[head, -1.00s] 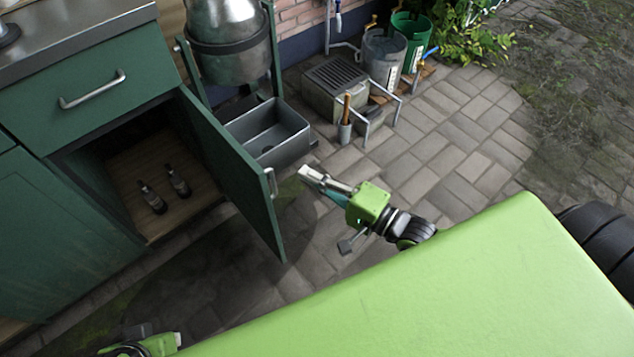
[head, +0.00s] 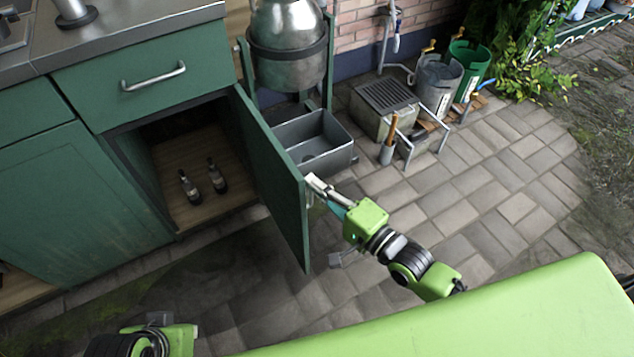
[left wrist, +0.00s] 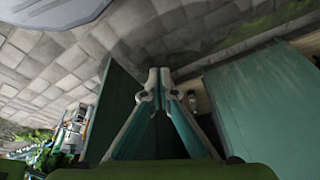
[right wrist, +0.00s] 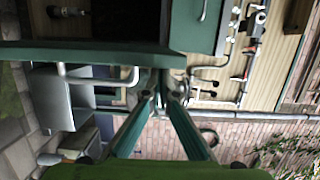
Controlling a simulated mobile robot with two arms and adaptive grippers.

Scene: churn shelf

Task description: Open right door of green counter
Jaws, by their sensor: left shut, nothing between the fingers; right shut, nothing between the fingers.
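The right door (head: 272,170) of the green counter (head: 75,195) stands wide open, swung out from the cabinet. My right gripper (head: 314,186) is shut at the door's outer edge, by the handle, which it mostly hides in the head view. In the right wrist view the door panel (right wrist: 90,56) reaches close to the shut fingertips (right wrist: 165,86), with the pale handle (right wrist: 100,78) beside them. Contact cannot be told. My left gripper shows shut and empty in the left wrist view (left wrist: 160,80), with the door (left wrist: 115,110) and counter front (left wrist: 265,95) beyond.
Two dark bottles (head: 203,181) stand on the cabinet floor. A metal churn (head: 288,45) and grey basin (head: 315,140) stand just behind the door. A drain box (head: 385,103) and buckets (head: 440,80) are farther right. Paving in front is clear.

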